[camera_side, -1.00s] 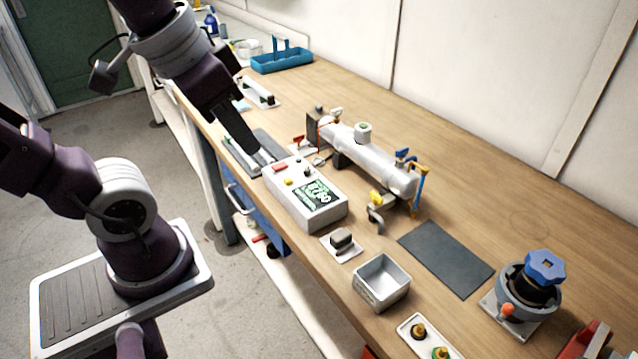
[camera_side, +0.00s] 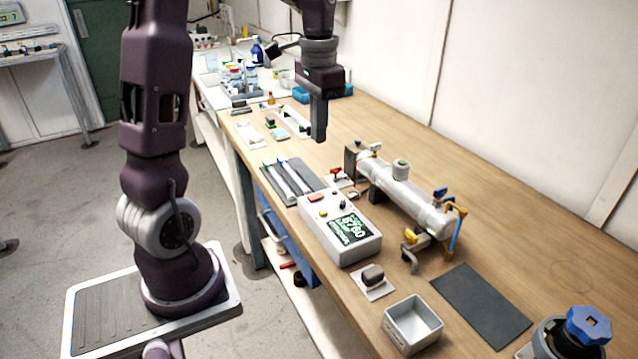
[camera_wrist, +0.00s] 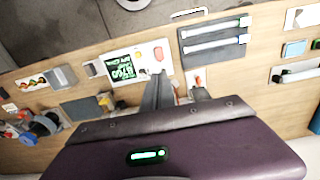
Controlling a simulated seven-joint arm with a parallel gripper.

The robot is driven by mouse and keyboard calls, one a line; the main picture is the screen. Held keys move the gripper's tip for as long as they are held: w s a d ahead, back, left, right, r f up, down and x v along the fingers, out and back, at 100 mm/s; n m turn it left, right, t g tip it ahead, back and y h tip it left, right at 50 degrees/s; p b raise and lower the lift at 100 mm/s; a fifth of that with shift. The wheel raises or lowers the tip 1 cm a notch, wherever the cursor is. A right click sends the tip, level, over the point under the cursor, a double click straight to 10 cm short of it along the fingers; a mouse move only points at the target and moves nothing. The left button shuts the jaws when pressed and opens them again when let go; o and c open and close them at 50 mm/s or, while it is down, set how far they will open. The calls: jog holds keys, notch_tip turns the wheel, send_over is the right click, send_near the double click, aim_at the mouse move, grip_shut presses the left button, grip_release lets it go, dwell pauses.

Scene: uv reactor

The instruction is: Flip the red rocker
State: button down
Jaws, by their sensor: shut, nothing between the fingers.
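The red rocker (camera_side: 316,198) sits on top of the white control box (camera_side: 352,256), at the end far from its green-lettered display (camera_side: 355,229). Which way it is tilted is too small to tell. In the wrist view the rocker (camera_wrist: 158,54) shows just beyond one fingertip. My gripper (camera_side: 319,138) is shut and empty, pointing down. It hangs in the air above the bench, apart from the rocker, and appears above the rocker in the side view. The fingers (camera_wrist: 178,82) also show in the wrist view, where they cover part of the bench.
A grey tray with light tubes (camera_side: 288,176) lies beside the box. The white cylindrical reactor (camera_side: 410,198) with coloured valves stands to its right. A red-handled valve (camera_side: 337,173) is close to the rocker end. An open grey bin (camera_side: 413,323) is in front.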

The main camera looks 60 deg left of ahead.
aim_at(319, 195)
notch_tip(319, 195, down, 13)
jog(key=shift+f, duration=0.2)
dwell(0.3)
